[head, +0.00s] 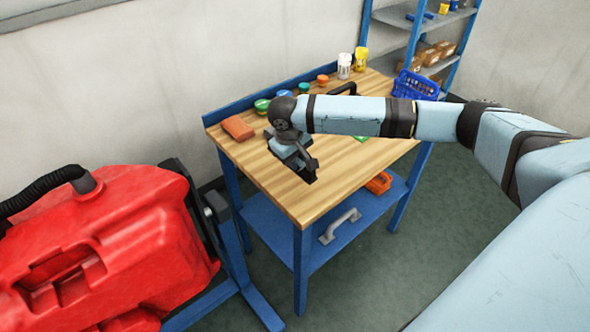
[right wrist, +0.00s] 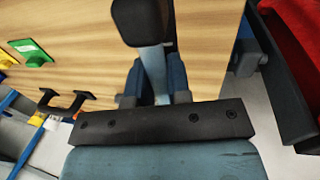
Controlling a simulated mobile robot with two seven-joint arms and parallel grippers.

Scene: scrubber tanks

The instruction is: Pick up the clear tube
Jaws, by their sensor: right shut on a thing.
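My right gripper (head: 306,170) is over the front left part of the wooden bench top (head: 325,195), pointing down. In the right wrist view its two blue fingers (right wrist: 153,80) are closed around a pale, see-through-looking shaft (right wrist: 154,70) with a black end (right wrist: 138,22). This looks like the clear tube, held upright in the picture between the fingers. Its lower part is hidden by the gripper. My left gripper is not in view.
A brick-red block (head: 237,128) and several small round tubs, one green (head: 262,105), stand along the bench's back left. A blue basket (head: 416,86) is at the back right. The red tank (head: 120,250) stands left of the bench. A grey handle (head: 340,225) lies on the lower shelf.

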